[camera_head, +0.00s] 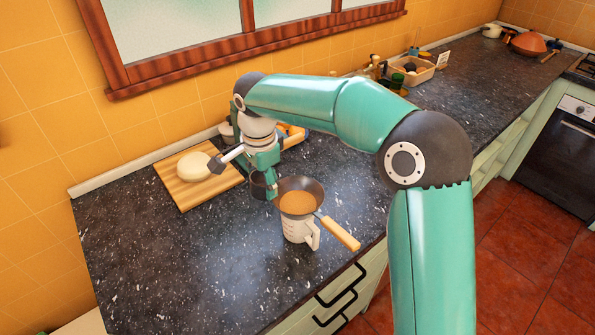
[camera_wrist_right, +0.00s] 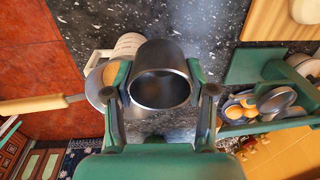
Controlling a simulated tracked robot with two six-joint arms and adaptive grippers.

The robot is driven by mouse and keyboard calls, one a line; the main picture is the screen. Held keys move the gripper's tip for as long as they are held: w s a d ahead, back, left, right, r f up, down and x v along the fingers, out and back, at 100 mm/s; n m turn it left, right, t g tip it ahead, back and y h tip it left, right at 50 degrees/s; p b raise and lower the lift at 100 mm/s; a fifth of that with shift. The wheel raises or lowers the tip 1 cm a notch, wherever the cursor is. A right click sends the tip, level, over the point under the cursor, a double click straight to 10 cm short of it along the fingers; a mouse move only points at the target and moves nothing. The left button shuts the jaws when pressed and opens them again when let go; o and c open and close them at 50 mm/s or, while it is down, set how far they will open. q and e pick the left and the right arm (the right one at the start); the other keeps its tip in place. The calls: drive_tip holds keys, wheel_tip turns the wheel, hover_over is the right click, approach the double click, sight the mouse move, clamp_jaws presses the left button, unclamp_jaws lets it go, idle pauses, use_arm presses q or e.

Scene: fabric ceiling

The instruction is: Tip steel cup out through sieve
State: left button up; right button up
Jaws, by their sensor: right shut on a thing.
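The steel cup (camera_wrist_right: 160,75) is held between the two fingers of my right gripper (camera_wrist_right: 160,100); its round mouth faces the wrist camera and its inside looks dark. I cannot tell whether it holds anything. In the head view the right gripper (camera_head: 262,178) and the dark cup (camera_head: 257,187) are just left of the sieve. The sieve (camera_head: 300,187) has a dark rim, a tan inside and a wooden handle pointing to the front right. It rests on a white jug (camera_head: 297,231) on the counter. The sieve (camera_wrist_right: 103,82) is partly hidden behind the cup in the wrist view. My left gripper is not in view.
A wooden board (camera_head: 180,186) with a pale round lump (camera_head: 194,166) lies behind left. Orange items sit behind the wrist, partly hidden. A box of items (camera_head: 412,70) stands far back. The dark counter (camera_head: 150,255) is clear at the front left.

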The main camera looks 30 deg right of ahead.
drive_tip(key=shift+w+a+r+g+h+p, duration=0.15)
drive_tip(key=shift+w+a+h+p, duration=0.15)
drive_tip(key=shift+a+p, duration=0.1)
drive_tip(key=shift+w+a+r+g+h+p, duration=0.1)
drive_tip(key=shift+w+a+g+h+p, duration=0.05)
drive_tip(key=shift+a+h+p, duration=0.2)
drive_tip(key=shift+w+a+f, duration=0.15)
drive_tip(key=shift+f, duration=0.15)
drive_tip(key=shift+d+f, duration=0.2)
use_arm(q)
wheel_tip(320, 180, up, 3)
use_arm(e)
drive_tip(key=shift+d, duration=0.1)
drive_tip(key=shift+r, duration=2.05)
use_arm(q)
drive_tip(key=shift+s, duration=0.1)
